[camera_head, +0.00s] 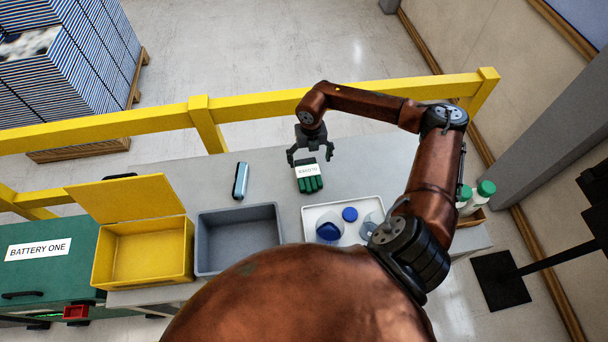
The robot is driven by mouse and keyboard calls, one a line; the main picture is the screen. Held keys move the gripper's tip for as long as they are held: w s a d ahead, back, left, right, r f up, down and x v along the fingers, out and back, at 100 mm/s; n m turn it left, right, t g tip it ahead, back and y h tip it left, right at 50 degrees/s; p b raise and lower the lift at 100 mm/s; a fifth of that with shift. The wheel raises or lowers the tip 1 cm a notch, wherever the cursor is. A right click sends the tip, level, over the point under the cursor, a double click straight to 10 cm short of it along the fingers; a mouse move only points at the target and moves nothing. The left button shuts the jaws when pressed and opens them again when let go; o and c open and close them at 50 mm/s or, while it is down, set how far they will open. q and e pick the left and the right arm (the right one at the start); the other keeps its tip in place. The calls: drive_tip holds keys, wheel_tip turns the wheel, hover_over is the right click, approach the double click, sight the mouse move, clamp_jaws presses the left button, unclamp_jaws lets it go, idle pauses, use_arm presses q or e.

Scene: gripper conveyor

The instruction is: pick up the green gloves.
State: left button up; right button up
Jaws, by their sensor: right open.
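The green gloves (312,184) lie on the grey table with a white label band around them, toward the far side. My right gripper (311,159) is open just at the far end of the gloves, with its fingers spread to either side of the label end. I cannot tell whether the fingers touch the gloves or how high they are above the table. My left gripper is not in view.
A blue device (241,181) lies left of the gloves. A yellow bin (146,255) with its lid up and a grey bin (238,241) stand in front. A white tray (312,212) holds blue items. Green-capped bottles (484,192) stand right. A yellow rail (250,109) runs behind.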

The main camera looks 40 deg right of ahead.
sight(309, 174)
drive_tip(key=shift+w+f, duration=0.2)
drive_tip(key=shift+f, duration=0.65)
drive_tip(key=shift+s+f, duration=0.15)
drive_tip(key=shift+f, duration=0.5)
drive_tip(key=f+p, duration=0.1)
drive_tip(key=f, duration=0.4)
drive_tip(key=shift+a+f+p, duration=0.1)
drive_tip(key=shift+a+p, duration=0.1)
drive_tip(key=shift+p, duration=0.15)
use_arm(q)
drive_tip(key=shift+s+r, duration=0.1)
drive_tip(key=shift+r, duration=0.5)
use_arm(e)
drive_tip(key=shift+c, duration=0.4)
drive_tip(key=c, duration=1.3)
drive_tip(key=shift+o, duration=0.2)
